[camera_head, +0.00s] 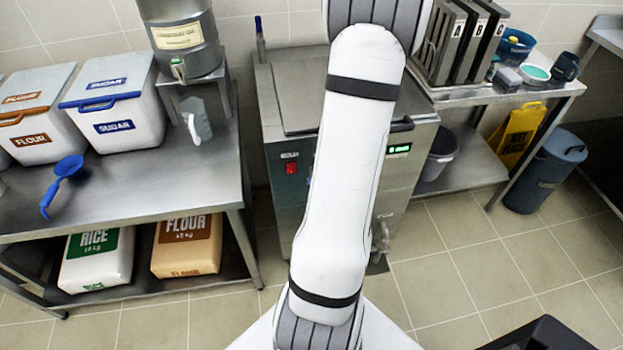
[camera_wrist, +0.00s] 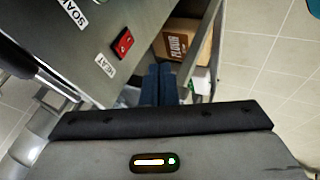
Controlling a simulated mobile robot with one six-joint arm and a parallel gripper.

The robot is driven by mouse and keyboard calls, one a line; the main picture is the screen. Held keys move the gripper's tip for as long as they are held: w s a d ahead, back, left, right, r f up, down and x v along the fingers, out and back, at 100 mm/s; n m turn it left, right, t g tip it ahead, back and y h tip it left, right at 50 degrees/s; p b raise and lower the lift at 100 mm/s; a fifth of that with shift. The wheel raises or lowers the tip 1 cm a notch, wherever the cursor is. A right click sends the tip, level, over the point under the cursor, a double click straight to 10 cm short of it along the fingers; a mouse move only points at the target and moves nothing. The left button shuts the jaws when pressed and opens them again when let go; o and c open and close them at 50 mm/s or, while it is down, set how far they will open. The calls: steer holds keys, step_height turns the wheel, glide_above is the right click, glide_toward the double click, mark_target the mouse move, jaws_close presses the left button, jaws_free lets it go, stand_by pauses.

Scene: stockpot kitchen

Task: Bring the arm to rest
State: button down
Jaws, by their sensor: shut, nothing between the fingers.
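My arm (camera_head: 340,170) crosses the middle of the head view, bent down from the top and hiding part of the steel appliance behind it. My gripper does not show in the head view. In the wrist view, my gripper (camera_wrist: 158,68) shows as two dark blue fingers side by side, closed together and empty. They point toward a gap beside the steel appliance (camera_wrist: 95,35), whose panel carries a red switch and labels reading SOAK and HEAT. I cannot tell how far the fingers are from it.
A steel table (camera_head: 150,185) with flour and sugar bins, a blue scoop (camera_head: 63,180) and a jug (camera_head: 197,122) stands left. Rice and flour bags sit below. A shelf (camera_head: 465,170) and blue bin (camera_head: 545,175) stand right.

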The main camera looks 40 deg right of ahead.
stand_by(0.4)
steer(key=w+a+r+m+g+h, duration=0.1)
steer(key=w+a+r+m+h, duration=0.2)
steer(key=r, duration=0.4)
steer(key=w+a+r+m+g+h, duration=0.1)
steer(key=w+a+r+m+h, duration=0.2)
steer(key=r, duration=0.4)
steer(key=s+a+r+m+g+y, duration=0.1)
steer(key=s+a+r+y, duration=0.1)
steer(key=a, duration=0.5)
steer(key=s+a+r+m+g+y, duration=0.1)
steer(key=s+a+r, duration=0.1)
steer(key=s+a, duration=0.2)
steer(key=s+a+r+m+y, duration=0.2)
steer(key=s+a, duration=0.1)
steer(key=a, duration=0.6)
steer(key=shift+s+a+r+g+y, duration=0.15)
steer(key=shift+s+a+g+y, duration=0.15)
steer(key=shift+a+g, duration=0.1)
steer(key=shift+d, duration=0.1)
